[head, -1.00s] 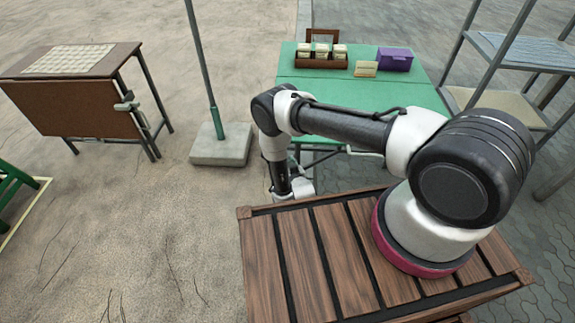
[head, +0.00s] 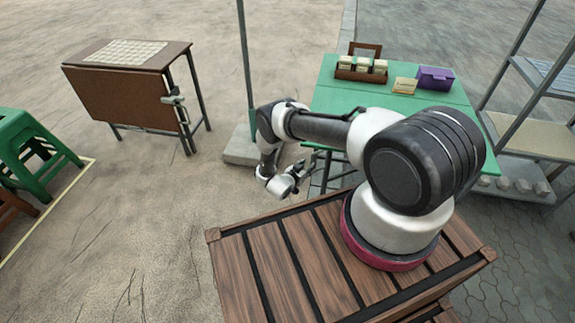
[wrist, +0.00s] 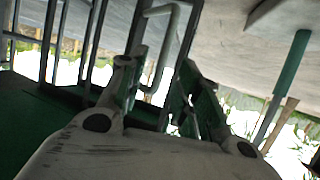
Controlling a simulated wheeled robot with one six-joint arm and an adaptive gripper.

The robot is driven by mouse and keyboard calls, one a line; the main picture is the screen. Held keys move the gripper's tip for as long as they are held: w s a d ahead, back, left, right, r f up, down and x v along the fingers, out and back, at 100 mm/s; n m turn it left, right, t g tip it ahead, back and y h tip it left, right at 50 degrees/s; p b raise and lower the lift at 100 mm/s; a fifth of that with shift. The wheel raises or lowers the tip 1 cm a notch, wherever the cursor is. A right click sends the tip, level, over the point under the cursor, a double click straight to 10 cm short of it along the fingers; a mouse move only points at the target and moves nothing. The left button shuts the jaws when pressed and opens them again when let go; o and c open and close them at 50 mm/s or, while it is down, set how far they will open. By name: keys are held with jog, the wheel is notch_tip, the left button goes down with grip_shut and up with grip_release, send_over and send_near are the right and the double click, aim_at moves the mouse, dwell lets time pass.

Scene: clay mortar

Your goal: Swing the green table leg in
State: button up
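The green table (head: 345,95) stands behind my arm in the head view, with grey metal legs (head: 326,172) below its near left end. My gripper (head: 303,172) is beside those legs, low and left of the tabletop. In the wrist view, which looks upside down, the table's dark green underside (wrist: 35,135) is at the left. A grey leg with a loop-shaped handle (wrist: 172,50) stands beyond the fingers. My gripper's two fingers (wrist: 160,95) are apart, with nothing clearly held between them. Whether they touch the leg I cannot tell.
A pole (head: 246,70) on a concrete base (head: 240,150) stands left of my gripper. A grey shelf (head: 530,140) is at right. Several boxes sit on the green tabletop.

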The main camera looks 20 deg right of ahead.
jog(key=shift+g, duration=0.3)
jog(key=x, duration=0.7)
jog(key=shift+w+f, duration=0.25)
jog(key=shift+w, duration=0.1)
grip_shut()
